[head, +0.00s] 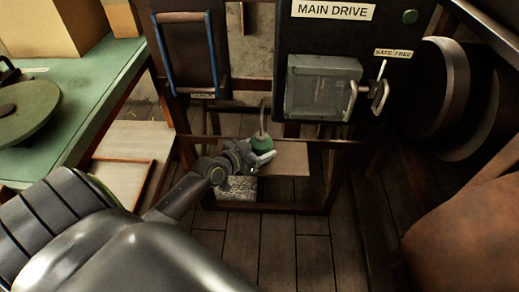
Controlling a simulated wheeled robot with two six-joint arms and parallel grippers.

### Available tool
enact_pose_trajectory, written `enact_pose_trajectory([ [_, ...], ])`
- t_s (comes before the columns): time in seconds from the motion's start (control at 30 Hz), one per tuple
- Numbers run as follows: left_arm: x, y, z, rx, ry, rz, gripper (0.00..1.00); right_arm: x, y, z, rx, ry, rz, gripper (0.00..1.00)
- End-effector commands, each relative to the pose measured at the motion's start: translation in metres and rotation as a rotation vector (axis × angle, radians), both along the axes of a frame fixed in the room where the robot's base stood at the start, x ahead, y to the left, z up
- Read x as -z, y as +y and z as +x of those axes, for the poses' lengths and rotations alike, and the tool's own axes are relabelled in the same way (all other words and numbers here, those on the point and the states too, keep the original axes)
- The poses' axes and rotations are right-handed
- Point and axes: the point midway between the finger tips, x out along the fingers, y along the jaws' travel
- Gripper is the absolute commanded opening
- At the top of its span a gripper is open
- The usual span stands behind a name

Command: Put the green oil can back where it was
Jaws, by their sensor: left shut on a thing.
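The green oil can (262,142) with its thin upright spout is in the middle of the head view, just above a small brown shelf (290,158) in the wooden frame. My left gripper (258,155) is shut on the oil can, its fingers at the can's lower side. The gripper partly hides the can's base, so I cannot tell whether it touches the shelf. My right gripper is not in view.
A black panel marked MAIN DRIVE (333,11) with a clear box (322,87) and a handle (379,96) stands above right. A green-topped table (85,100) is at the left. A dark wheel (444,98) is at the right. Open floor lies in front.

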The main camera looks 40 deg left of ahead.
Motion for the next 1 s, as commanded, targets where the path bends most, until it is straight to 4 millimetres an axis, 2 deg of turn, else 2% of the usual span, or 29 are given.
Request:
enact_pose_trajectory([
  [0.37, 0.003, 0.0, 0.0, 0.0, -0.004, -0.001, 0.33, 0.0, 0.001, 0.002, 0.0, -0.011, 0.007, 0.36],
  [0.4, 0.002, 0.0, 0.0, 0.0, -0.001, 0.0, 0.66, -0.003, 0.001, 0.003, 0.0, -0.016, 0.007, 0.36],
  [0.53, 0.002, 0.0, 0.0, 0.0, -0.001, 0.0, 0.82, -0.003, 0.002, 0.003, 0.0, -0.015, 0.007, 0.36],
  [0.93, -0.003, 0.0, 0.0, 0.0, -0.001, 0.0, 0.82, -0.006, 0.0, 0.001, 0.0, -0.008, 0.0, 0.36],
  [1.0, -0.004, 0.003, -0.011, -0.001, 0.002, 0.002, 0.82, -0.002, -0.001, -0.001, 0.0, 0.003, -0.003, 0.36],
])
